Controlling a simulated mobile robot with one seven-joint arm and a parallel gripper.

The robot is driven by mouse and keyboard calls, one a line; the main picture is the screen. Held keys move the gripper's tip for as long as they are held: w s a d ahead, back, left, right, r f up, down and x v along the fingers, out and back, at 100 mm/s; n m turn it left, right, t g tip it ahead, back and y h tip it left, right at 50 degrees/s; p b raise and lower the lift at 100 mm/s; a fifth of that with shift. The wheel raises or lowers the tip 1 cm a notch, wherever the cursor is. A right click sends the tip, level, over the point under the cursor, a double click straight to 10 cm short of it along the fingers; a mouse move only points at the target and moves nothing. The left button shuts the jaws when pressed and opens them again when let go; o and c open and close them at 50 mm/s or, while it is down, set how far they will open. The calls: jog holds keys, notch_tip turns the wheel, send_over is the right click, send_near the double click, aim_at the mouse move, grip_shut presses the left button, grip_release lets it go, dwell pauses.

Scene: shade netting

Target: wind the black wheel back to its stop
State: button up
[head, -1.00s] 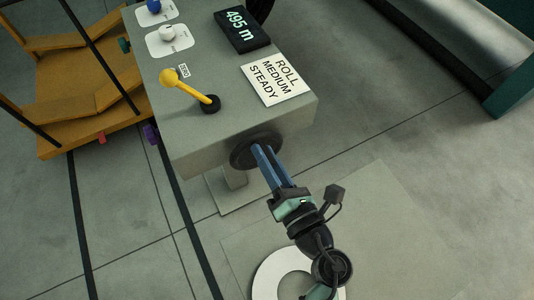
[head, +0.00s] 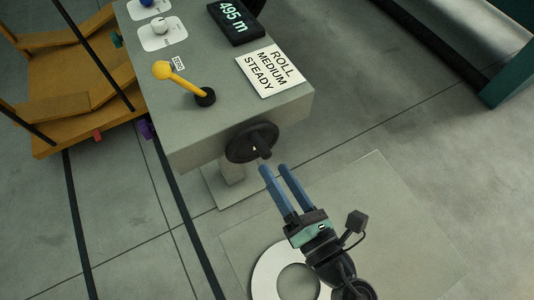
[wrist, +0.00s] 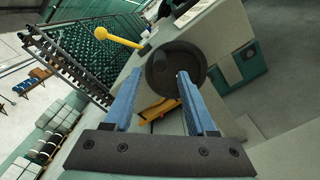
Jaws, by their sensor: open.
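The black wheel (head: 247,143) is mounted on the front face of the grey console (head: 215,145). A short black handle (head: 263,150) sticks out from it toward my gripper. In the wrist view the wheel (wrist: 188,68) faces me, with its handle (wrist: 160,68) at the left of its face. My gripper (head: 274,170) is open, its two blue fingers pointing at the wheel. In the head view the fingertips are a little short of the handle and look apart from it. In the wrist view nothing shows held between the fingers (wrist: 157,82).
On the console stand a yellow lever (head: 180,77), a display reading 495 m (head: 235,20), and a card reading ROLL MEDIUM STEADY (head: 270,70). An orange-brown wooden frame (head: 75,90) is at left. Open floor (head: 400,130) lies right of the console.

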jog(key=v, duration=0.6)
jog(key=shift+s+b, duration=0.2)
jog(key=shift+b, duration=0.15)
jog(key=shift+d, duration=0.15)
jog(key=w+d+r+m+t+h+p, duration=0.2)
jog(key=w+r+m+t+h, duration=0.25)
jog(key=r+m, duration=0.65)
jog(key=w+d+r+m+t+h+p, duration=0.1)
jog(key=w+r+m+t+h+p, duration=0.25)
jog(key=r, duration=1.35)
jog(key=w+d+r+m+t+h, duration=0.25)
jog(key=r+m+t+h, duration=0.3)
jog(key=r+m, duration=0.6)
jog(key=a+r+m+y+p, duration=0.1)
jog(key=a+r+m, duration=0.1)
jog(key=r, duration=0.5)
jog(key=s+a+r+m+y+p, duration=0.1)
jog(key=a+r+m, duration=0.2)
jog(key=r, duration=0.4)
jog(key=s+a+r+m+g+y+p, duration=0.1)
jog(key=a+r+m+p, duration=0.1)
jog(key=r, duration=0.5)
jog(key=shift+s+a+r+m, duration=0.25)
jog(key=shift+a+m, duration=0.25)
jog(key=shift+a, duration=0.6)
jog(key=shift+y, duration=0.25)
